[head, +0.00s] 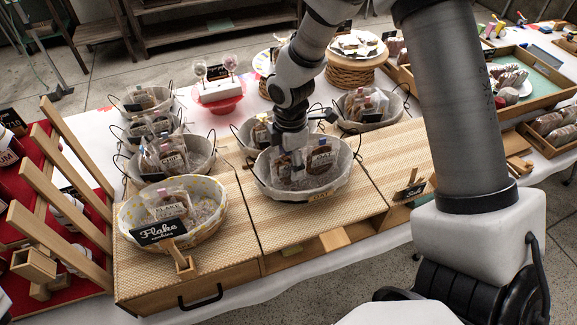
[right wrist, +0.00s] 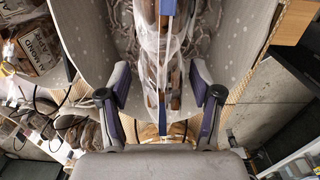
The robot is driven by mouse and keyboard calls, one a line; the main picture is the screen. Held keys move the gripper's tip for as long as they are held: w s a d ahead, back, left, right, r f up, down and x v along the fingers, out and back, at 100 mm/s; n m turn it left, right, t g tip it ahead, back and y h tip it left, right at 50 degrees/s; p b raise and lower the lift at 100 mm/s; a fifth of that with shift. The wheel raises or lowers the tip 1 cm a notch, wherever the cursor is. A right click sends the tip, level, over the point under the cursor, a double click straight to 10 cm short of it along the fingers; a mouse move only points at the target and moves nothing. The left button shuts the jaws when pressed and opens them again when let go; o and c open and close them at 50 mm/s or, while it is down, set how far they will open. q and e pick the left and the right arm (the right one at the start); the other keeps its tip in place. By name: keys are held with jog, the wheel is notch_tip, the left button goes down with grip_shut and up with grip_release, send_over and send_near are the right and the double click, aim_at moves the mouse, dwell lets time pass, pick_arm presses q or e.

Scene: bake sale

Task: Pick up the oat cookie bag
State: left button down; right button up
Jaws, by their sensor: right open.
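Clear oat cookie bags with dark labels stand in a lined basket (head: 338,184) at the middle of the counter. One oat cookie bag (head: 322,160) shows its label right of my right gripper (head: 291,150); another bag (head: 284,172) is partly hidden below the gripper. In the right wrist view my right gripper (right wrist: 162,85) is open, its two fingers down inside the basket. A clear bag (right wrist: 165,50) stands edge-on between the fingers, with visible room on both sides. My left gripper is not in view.
A basket with a Flake cookies sign (head: 159,232) stands front left. More bagged-goods baskets stand behind, including one at back right (head: 370,112). A wooden rack (head: 65,170) is at the left, and a tray (head: 530,75) at the right.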

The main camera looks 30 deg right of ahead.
jog(key=shift+f, duration=0.1)
jog(key=shift+s+a, duration=0.1)
jog(key=c, duration=0.9)
jog(key=shift+r, duration=0.2)
